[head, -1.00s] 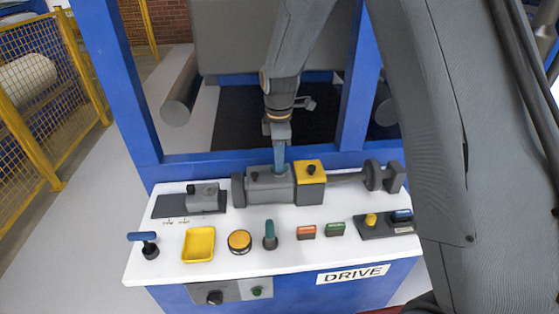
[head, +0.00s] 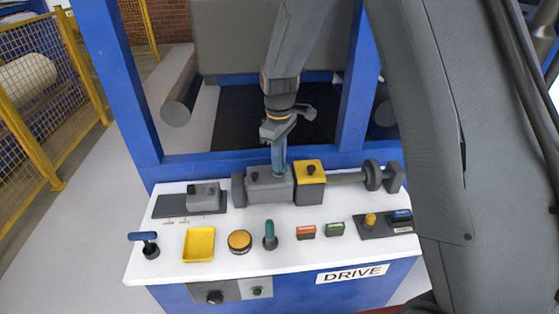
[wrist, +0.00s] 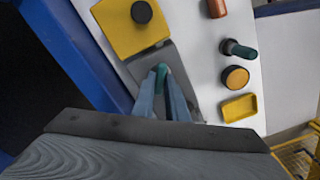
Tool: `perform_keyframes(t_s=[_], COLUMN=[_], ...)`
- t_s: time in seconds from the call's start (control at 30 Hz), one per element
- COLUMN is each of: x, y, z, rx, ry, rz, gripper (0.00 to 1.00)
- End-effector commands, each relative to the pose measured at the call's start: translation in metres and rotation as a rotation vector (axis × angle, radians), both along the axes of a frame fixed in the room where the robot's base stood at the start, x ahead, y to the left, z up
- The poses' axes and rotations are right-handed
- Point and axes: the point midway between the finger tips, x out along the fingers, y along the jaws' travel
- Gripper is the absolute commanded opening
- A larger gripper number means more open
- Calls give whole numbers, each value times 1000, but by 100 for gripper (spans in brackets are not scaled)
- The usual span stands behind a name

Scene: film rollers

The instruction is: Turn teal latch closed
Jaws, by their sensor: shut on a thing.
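My gripper (head: 279,172) points down onto the grey block (head: 262,192) of the roller clamp. Its blue-grey fingers (wrist: 161,92) are shut on the teal latch (wrist: 161,72), whose upright end shows between the fingertips in the wrist view. In the head view the fingers mostly hide the latch. The yellow block (head: 310,181) with a black knob sits right beside the grey block. A separate teal-topped lever (head: 270,233) stands on the white panel in front and is not touched.
The white panel (head: 225,268) bears a yellow tray (head: 198,244), an orange button (head: 240,241), red and green buttons, a blue-handled knob (head: 145,240) and a grey slide (head: 203,197). A roller shaft (head: 345,178) runs right from the yellow block. Blue frame posts stand behind.

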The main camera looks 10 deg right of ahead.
Motion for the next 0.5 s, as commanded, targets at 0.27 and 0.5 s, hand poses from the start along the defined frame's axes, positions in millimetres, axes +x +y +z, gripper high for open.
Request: perform_keyframes(t_s=[0.27,0.5], x=[0,0], y=[0,0], z=[1,1], rx=[0,1], ry=[0,-1], rz=[-260,-486], gripper=[0,0])
